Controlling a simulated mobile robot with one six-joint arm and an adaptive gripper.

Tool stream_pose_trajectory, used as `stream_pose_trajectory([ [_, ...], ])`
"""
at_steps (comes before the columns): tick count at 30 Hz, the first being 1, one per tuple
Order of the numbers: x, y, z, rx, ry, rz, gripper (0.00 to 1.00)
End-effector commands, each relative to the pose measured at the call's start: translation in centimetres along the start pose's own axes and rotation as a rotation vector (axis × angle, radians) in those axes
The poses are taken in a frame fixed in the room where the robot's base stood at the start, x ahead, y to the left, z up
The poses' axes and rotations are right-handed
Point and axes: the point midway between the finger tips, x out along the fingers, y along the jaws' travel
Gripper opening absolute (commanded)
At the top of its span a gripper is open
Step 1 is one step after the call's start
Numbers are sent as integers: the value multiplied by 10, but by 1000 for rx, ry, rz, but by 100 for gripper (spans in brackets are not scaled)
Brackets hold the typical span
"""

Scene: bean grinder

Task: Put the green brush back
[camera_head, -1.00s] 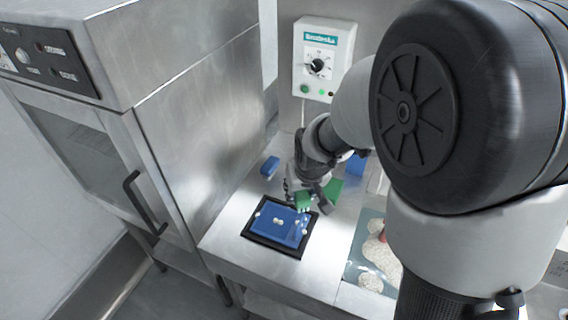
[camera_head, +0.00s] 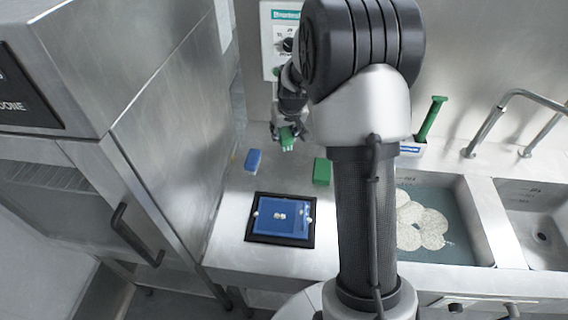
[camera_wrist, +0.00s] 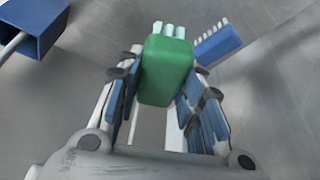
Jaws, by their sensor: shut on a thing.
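My gripper (camera_wrist: 163,85) is shut on a green brush (camera_wrist: 166,68), a block with pale bristles pointing away from the wrist. In the head view the green brush (camera_head: 288,140) shows at the tip of my gripper (camera_head: 287,128), near the back wall. It appears to be above the counter; the exact height is unclear. A green upright handle (camera_head: 431,118) stands farther right, by the sink. A blue brush (camera_wrist: 217,46) with white bristles lies just beyond the held one in the wrist view.
A blue block (camera_head: 253,160) lies on the counter left of the gripper. A black-framed blue tray (camera_head: 280,242) with small white pieces sits in front. A steel cabinet (camera_head: 150,130) bounds the left. A sink (camera_head: 480,235) holds pale round pieces at right.

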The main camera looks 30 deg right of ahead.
Motion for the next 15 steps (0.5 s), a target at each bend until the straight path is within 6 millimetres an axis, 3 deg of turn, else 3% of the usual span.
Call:
stream_pose_trajectory([
  [1,17,0,8,1,-3,0,12],
  [6,54,0,23,0,-2,0,12],
  [15,79,0,32,-1,2,0,12],
])
